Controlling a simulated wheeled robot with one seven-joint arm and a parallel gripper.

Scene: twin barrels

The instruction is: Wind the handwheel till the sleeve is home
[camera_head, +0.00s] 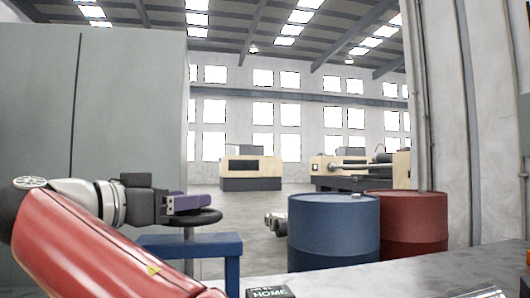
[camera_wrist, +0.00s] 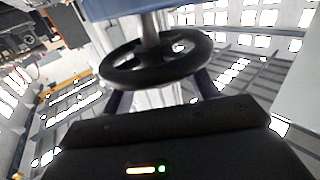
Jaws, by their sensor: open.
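The handwheel is a black spoked ring (camera_wrist: 122,78) on a pale post in the wrist view. In the head view it shows edge-on as a dark disc (camera_head: 203,219) above a blue stand (camera_head: 205,246). My gripper (camera_head: 190,203) is at the wheel's upper side in the head view, its purple fingers close over the rim. In the wrist view my gripper (camera_wrist: 160,88) is open, with one dark finger on each side and the wheel ahead between them. I cannot tell if they touch it. I cannot make out the sleeve.
A dark block marked HOME (camera_head: 268,293) lies on the grey bench top (camera_head: 400,278) in front. A blue barrel (camera_head: 333,235) and a red barrel (camera_head: 420,225) stand right of the stand. A grey cabinet (camera_head: 130,100) is behind my arm. Machines (camera_head: 252,170) stand far back across open floor.

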